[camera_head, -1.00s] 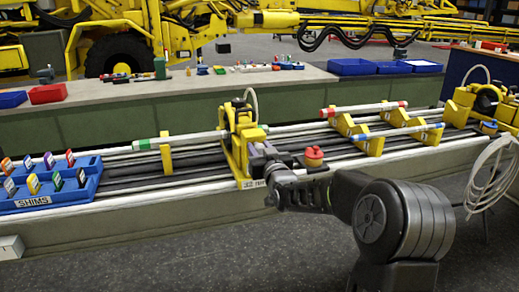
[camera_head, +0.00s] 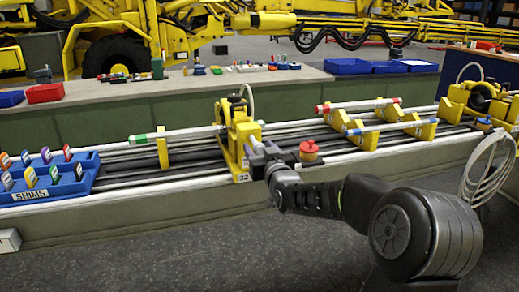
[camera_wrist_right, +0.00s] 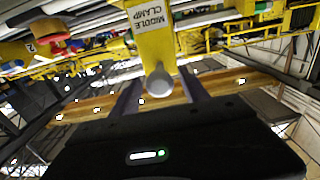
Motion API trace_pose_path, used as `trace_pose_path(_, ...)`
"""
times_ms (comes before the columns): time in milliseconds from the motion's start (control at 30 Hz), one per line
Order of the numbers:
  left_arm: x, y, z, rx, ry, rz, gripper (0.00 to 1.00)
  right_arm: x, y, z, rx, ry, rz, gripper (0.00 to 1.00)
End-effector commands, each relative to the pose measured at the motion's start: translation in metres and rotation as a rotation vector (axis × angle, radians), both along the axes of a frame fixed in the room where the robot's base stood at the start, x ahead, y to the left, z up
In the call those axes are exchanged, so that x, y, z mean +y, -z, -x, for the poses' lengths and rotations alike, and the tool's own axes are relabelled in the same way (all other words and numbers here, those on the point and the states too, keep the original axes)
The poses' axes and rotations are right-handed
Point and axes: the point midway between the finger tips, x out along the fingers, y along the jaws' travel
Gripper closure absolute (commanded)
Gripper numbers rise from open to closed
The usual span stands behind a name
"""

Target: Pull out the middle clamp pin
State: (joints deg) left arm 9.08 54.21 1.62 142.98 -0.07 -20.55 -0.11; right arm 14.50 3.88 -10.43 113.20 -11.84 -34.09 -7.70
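The yellow middle clamp (camera_head: 238,130) stands on the rail bench, with a white tube running into it from the left. In the right wrist view its yellow plate (camera_wrist_right: 155,50) has a "MIDDLE CLAMP" label. The round grey head of the clamp pin (camera_wrist_right: 159,82) shows just below the label. My right gripper (camera_wrist_right: 162,84) is open, with one finger on each side of the pin head and small gaps visible. In the head view my right gripper (camera_head: 256,150) is close in front of the clamp, and the pin cannot be made out. My left gripper is not in view.
A red-topped knob (camera_head: 308,150) is just right of the gripper on the bench. Yellow supports (camera_head: 364,135) hold two more tubes to the right. A blue shims tray (camera_head: 45,182) is at the left. A coiled white hose (camera_head: 487,170) hangs at the right end.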

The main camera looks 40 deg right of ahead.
Motion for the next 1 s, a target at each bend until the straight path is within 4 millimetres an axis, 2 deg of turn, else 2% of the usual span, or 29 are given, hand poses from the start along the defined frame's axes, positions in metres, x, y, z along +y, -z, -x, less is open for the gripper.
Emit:
trace_pose_path(267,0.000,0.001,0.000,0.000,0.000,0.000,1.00,0.001,-0.001,0.003,-0.002,0.000,0.001,0.47)
trace_pose_path(467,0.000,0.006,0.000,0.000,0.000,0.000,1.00,0.008,0.000,0.025,-0.003,0.001,-0.001,0.47)
trace_pose_path(700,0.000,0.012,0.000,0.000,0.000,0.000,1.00,0.021,0.000,0.062,-0.003,0.001,0.000,0.47)
trace_pose_path(833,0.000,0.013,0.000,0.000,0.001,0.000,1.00,0.025,0.000,0.072,-0.001,0.000,0.000,0.47)
trace_pose_path(1000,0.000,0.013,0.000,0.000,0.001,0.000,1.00,0.026,0.000,0.074,0.000,0.000,0.000,0.47)
